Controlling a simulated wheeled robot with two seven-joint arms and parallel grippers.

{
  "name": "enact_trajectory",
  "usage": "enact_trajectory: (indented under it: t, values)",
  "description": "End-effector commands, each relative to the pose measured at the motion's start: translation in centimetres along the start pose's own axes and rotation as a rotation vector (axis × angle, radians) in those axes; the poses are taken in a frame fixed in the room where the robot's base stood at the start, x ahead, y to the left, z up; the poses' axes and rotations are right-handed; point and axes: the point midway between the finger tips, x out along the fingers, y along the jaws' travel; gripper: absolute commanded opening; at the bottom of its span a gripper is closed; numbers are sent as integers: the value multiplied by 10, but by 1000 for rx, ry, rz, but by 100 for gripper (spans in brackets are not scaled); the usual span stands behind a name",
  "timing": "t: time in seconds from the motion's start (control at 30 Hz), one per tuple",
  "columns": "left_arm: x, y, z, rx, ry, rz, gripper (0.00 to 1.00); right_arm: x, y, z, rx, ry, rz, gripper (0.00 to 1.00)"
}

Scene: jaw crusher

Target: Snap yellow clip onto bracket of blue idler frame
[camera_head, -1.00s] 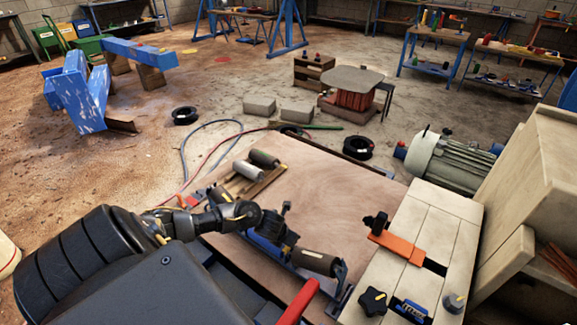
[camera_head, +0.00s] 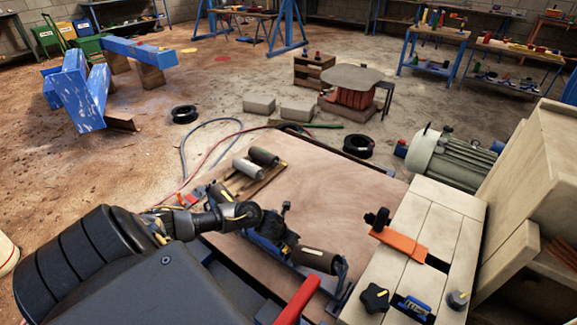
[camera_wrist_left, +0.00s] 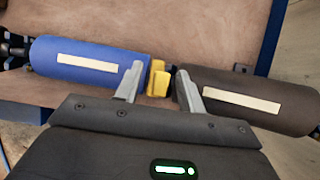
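The blue idler frame (camera_head: 342,290) stands along the near edge of the wooden board, with a brown-grey roller (camera_head: 318,261) at its right end. In the left wrist view a blue roller (camera_wrist_left: 85,62) lies at left and a dark roller (camera_wrist_left: 245,97) at right. The yellow clip (camera_wrist_left: 160,85) is between these rollers, at the gap where the bracket is mostly hidden. My left gripper (camera_wrist_left: 159,76) is over this gap. Its fingers stand apart on either side of the clip, with narrow gaps showing. In the head view its fingertips are hidden. My right gripper is not in view.
Two loose rollers (camera_head: 256,163) lie on a small pallet on the board. A pale block bench (camera_head: 410,235) at right carries an orange clamp (camera_head: 399,242) and a black knob (camera_head: 375,297). A red bar (camera_head: 298,301) rises near the front. The board's middle is clear.

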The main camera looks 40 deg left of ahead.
Motion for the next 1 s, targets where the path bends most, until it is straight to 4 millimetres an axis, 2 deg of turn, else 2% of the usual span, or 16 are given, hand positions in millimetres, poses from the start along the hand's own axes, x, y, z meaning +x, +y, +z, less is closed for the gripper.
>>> enact_trajectory:
  t: [0.23,0.7,0.83,1.0]
  values:
    - [-8,0,1,2,0,0,39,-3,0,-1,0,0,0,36]
    - [-92,0,2,2,-1,0,39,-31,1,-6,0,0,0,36]
    - [-104,0,1,2,0,0,39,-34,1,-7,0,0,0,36]
    - [-108,0,0,0,0,-1,39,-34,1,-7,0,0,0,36]
